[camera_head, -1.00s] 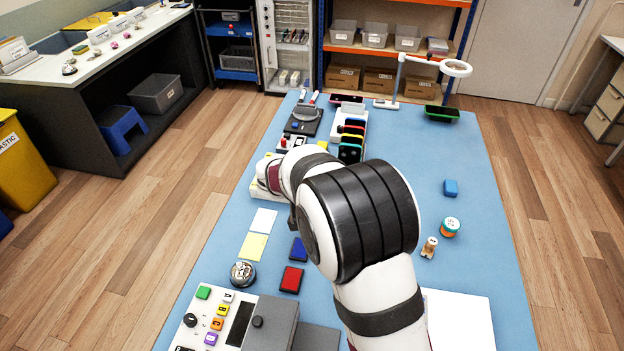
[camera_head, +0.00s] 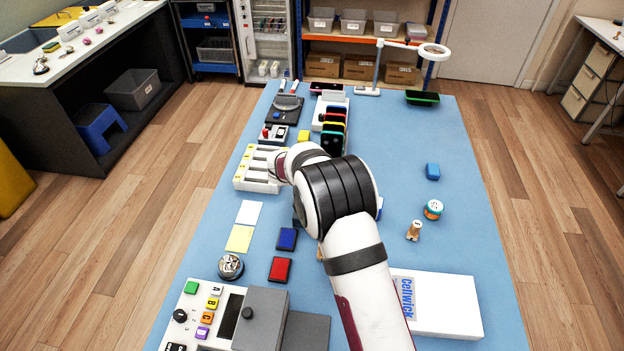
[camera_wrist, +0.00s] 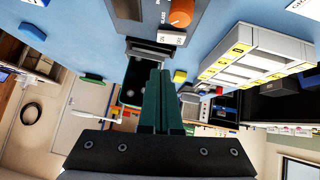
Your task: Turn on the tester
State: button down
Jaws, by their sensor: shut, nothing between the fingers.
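In the wrist view a dark grey device (camera_wrist: 150,17) with an orange knob (camera_wrist: 180,12) and a small white label is cut off by the top edge. It may be the tester; I cannot tell for sure. My gripper (camera_wrist: 160,73) is shut and empty, its dark green fingers together, pointing towards the device's near side with a dark bar just beyond the tips. I cannot tell whether they touch. In the head view my arm hides the gripper and most of this device. A console (camera_head: 183,335) with a green button, black dial and lettered coloured buttons stands at front left.
A white slotted rack (camera_head: 245,178) stands left of my arm and also shows in the wrist view (camera_wrist: 262,45). Red (camera_head: 280,269) and blue (camera_head: 287,239) pads lie near the console. A white box (camera_head: 450,305) is at front right. The table's right side is mostly clear.

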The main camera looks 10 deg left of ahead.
jog(key=shift+w+d+f, duration=0.1)
jog(key=shift+d+f, duration=0.05)
jog(key=shift+f, duration=0.95)
jog(key=shift+w+d+f, duration=0.1)
jog(key=shift+d+f, duration=0.05)
jog(key=shift+f, duration=0.9)
jog(key=shift+s+d+f, duration=0.1)
jog(key=shift+d+f, duration=0.05)
jog(key=shift+f, duration=0.2)
jog(key=shift+a+r, duration=0.1)
jog(key=shift+a, duration=0.75)
